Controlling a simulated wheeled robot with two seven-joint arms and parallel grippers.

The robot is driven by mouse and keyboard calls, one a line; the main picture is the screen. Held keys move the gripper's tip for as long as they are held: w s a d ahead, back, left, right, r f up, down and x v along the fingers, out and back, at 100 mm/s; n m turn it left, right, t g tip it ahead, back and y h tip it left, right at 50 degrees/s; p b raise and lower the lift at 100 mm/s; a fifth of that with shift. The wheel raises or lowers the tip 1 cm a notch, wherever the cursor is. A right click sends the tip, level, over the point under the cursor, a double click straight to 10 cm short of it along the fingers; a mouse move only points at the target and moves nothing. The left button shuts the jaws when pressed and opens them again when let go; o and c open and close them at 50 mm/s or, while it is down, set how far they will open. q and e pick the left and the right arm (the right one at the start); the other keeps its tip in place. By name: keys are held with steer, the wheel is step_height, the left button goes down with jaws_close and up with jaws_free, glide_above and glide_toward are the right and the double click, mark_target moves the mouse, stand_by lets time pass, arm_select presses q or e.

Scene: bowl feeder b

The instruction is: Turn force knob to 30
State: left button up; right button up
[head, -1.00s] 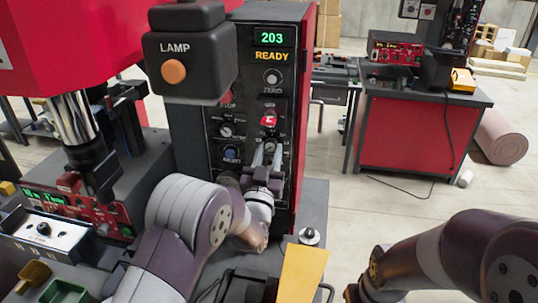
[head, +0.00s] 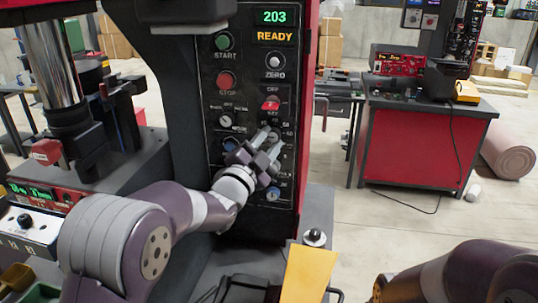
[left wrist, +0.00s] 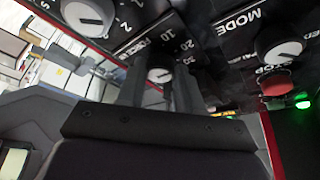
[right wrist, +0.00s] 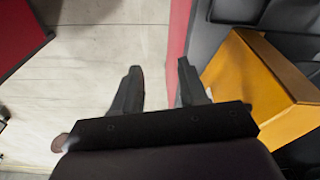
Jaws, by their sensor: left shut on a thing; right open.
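The force knob (left wrist: 158,75) is a small pale knob on the dark panel, under the lettering FORCE with 10, 20 and 30 beside it in the left wrist view. My left gripper (left wrist: 157,88) is shut on it, one finger on either side. In the head view my left gripper (head: 268,142) reaches the panel from the lower left, tilted, and largely covers the knob. I cannot tell which number the knob points to. My right gripper (right wrist: 158,78) is open and empty, away from the panel, above the floor; in the head view only its arm shows.
The display (head: 275,17) reads 203, READY. A yellow block (head: 308,275) stands in front, beside my right gripper.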

arm_select(q)
steer(key=m+b, duration=0.1)
steer(key=m, duration=0.1)
steer(key=m+g+b, duration=0.1)
steer(key=m, duration=0.1)
steer(key=shift+a+g, duration=0.15)
steer(key=shift+g, duration=0.15)
steer(key=m, duration=0.1)
steer(key=m+g, duration=0.1)
steer(key=shift+r+m, duration=0.25)
steer(key=shift+m, duration=0.15)
steer(key=shift+r+m+g, duration=0.1)
steer(key=shift+m+g, duration=0.3)
steer(key=shift+m, duration=0.7)
steer(key=o, duration=0.7)
steer(key=shift+r, duration=0.1)
steer(key=o, duration=0.3)
steer(key=shift+w, duration=0.15)
steer(key=shift+o, duration=0.2)
